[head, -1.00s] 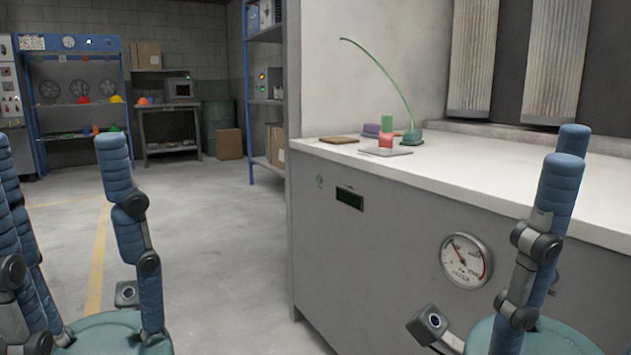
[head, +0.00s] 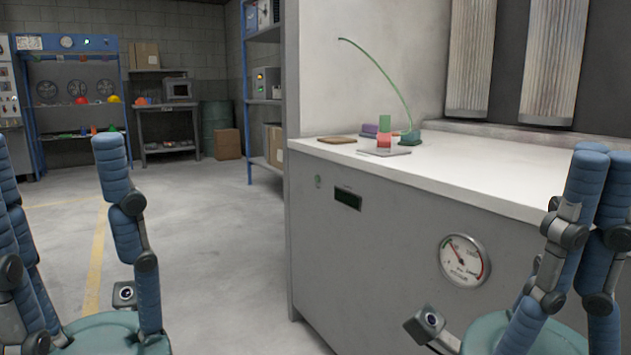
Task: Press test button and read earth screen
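My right gripper (head: 600,165) is at the right edge, in front of the cabinet and well away from the button. Its blue padded fingers are drawn together with nothing seen between them; part is cut off. My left gripper (head: 65,165) is at the left, fingers wide apart and empty, over the floor and away from the cabinet.
A round dial gauge (head: 464,260) is on the cabinet front, near my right gripper. Blue shelving (head: 266,102) stands behind. The floor left of the cabinet is clear.

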